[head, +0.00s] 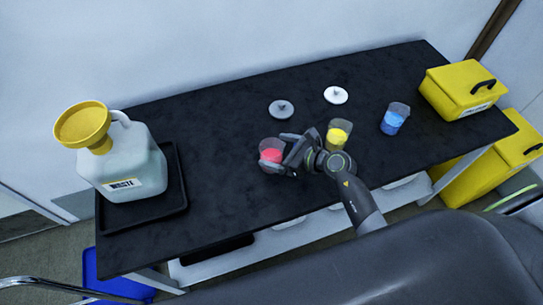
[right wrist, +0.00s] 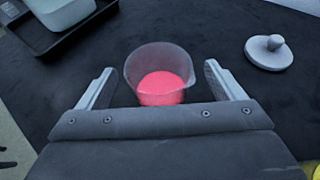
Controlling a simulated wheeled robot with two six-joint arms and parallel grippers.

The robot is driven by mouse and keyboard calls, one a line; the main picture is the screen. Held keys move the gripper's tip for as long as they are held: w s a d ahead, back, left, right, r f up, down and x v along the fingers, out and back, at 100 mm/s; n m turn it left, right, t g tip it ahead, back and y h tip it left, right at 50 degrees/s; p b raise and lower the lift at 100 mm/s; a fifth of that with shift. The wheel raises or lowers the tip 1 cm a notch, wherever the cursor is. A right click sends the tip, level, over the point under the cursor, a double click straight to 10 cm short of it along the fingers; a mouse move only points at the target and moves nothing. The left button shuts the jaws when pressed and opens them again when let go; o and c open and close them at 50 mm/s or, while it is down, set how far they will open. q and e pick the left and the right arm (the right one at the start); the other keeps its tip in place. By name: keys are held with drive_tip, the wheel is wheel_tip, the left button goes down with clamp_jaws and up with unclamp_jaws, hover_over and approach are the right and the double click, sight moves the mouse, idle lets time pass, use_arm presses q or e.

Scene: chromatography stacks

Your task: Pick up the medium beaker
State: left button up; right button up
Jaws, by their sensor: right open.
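A clear beaker with pink-red contents (head: 270,151) stands on the black table, left of the middle. It also shows in the right wrist view (right wrist: 160,82), between the two fingers. My right gripper (head: 279,153) is open, with one finger on either side of this beaker and a gap visible to each. A beaker with yellow contents (head: 338,136) stands just right of the gripper, partly hidden by my arm. A beaker with blue contents (head: 394,120) stands further right. I cannot tell from size which one is the medium beaker. My left gripper is not in view.
A grey lid (head: 281,109) and a white lid (head: 336,95) lie behind the beakers. A white waste jug with a yellow funnel (head: 82,127) stands in a black tray (head: 178,190) at left. A yellow box (head: 462,88) stands at right. The table's front middle is clear.

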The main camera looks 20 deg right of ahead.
sight(262, 146)
drive_tip(key=shift+p+x, duration=0.3)
drive_tip(key=shift+x, duration=1.85)
drive_tip(key=shift+s+r, duration=0.1)
drive_tip(key=shift+c, duration=0.4)
drive_tip(key=c, duration=1)
drive_tip(key=shift+c, duration=0.7)
drive_tip(key=shift+r, duration=0.15)
